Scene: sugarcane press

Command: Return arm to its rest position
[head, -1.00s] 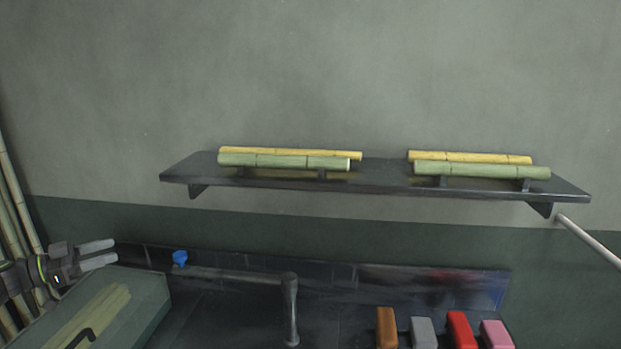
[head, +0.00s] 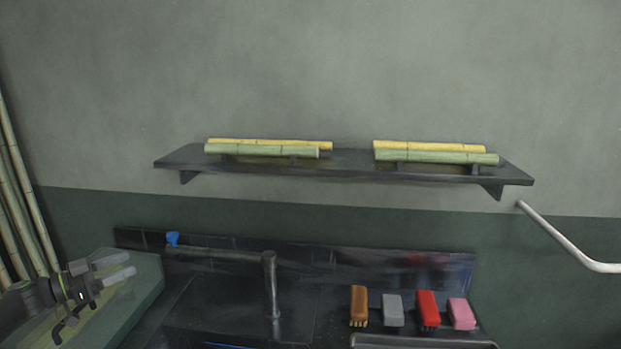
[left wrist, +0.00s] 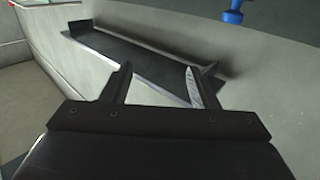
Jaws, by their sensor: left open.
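My left gripper (head: 122,266) is at the lower left of the head view, in front of a green box-like machine cover (head: 143,290). Its two grey fingers point right and are apart, with nothing between them. In the left wrist view the left gripper (left wrist: 158,84) also shows its fingers spread and empty. Behind them is a dark ledge or tray (left wrist: 130,55) along a grey wall. My right gripper is in neither view.
A wall shelf (head: 345,167) holds green and yellow cane pieces (head: 435,157). Below are a faucet (head: 270,285), a blue knob (head: 172,239) and several coloured brushes (head: 426,308). Tall canes (head: 22,200) lean at the far left. A white rail (head: 565,238) is at the right.

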